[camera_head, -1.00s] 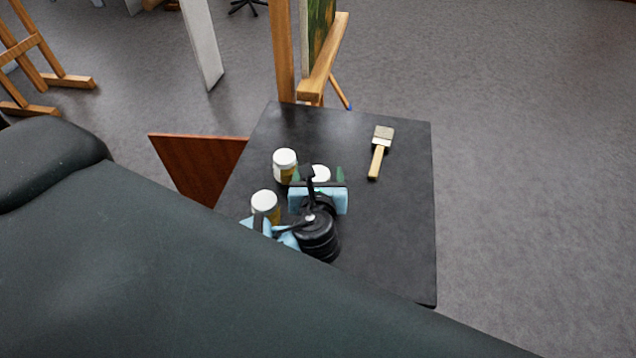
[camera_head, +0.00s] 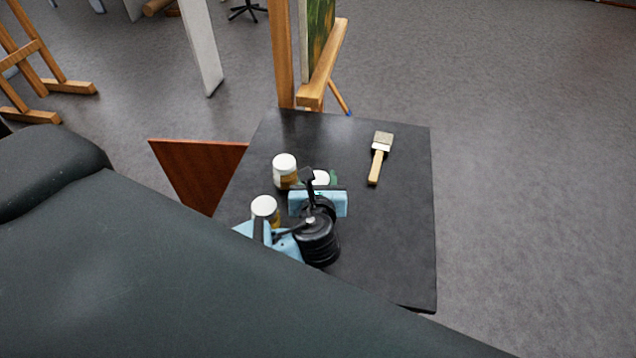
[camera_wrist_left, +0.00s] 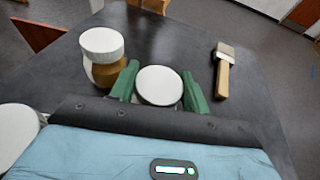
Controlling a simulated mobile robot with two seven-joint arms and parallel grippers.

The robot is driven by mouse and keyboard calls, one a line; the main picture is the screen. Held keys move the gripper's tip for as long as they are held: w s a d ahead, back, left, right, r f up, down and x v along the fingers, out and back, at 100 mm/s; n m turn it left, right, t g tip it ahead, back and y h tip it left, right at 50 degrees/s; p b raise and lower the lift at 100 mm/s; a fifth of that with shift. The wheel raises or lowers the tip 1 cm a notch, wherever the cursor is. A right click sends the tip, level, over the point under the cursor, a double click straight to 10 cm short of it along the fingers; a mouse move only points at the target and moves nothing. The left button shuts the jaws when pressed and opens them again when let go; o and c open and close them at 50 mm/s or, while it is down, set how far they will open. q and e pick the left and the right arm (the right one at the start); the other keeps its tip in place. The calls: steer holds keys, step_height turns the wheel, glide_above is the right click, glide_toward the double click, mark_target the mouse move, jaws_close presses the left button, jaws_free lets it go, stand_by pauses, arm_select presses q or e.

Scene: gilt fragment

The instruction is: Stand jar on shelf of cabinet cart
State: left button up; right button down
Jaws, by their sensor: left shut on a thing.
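A white-lidded jar (camera_head: 321,176) is between the green fingers of my left gripper (camera_wrist_left: 159,86), and its lid (camera_wrist_left: 159,84) fills the gap in the left wrist view. The gripper is shut on this jar, over the dark cart top (camera_head: 400,240). Most of the jar's body is hidden by the gripper. The cart has a reddish-brown door (camera_head: 195,165) standing open at its left side. The shelf inside is hidden from view. My right gripper is not in view.
Two other white-lidded jars stand on the cart top, one behind left (camera_head: 285,170) and one nearer left (camera_head: 265,210). A paintbrush (camera_head: 379,160) lies at the back right. A wooden easel (camera_head: 320,75) stands behind the cart. The top's right side is clear.

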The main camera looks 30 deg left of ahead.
mark_target(318, 179)
arm_select(q)
step_height(318, 179, up, 10)
steer(key=s+f+m+h, duration=0.1)
steer(key=s+f+h, duration=0.1)
steer(key=f, duration=0.1)
steer(key=shift+s+d+f+m, duration=0.1)
steer(key=shift+s+f+m, duration=0.2)
steer(key=shift+s+m, duration=0.1)
steer(key=s+f+m+t+h, duration=0.1)
steer(key=s+f+m+h, duration=0.2)
steer(key=s, duration=0.4)
steer(key=shift+d+h, duration=0.45)
steer(key=shift+h, duration=0.25)
steer(key=shift+s+f, duration=0.1)
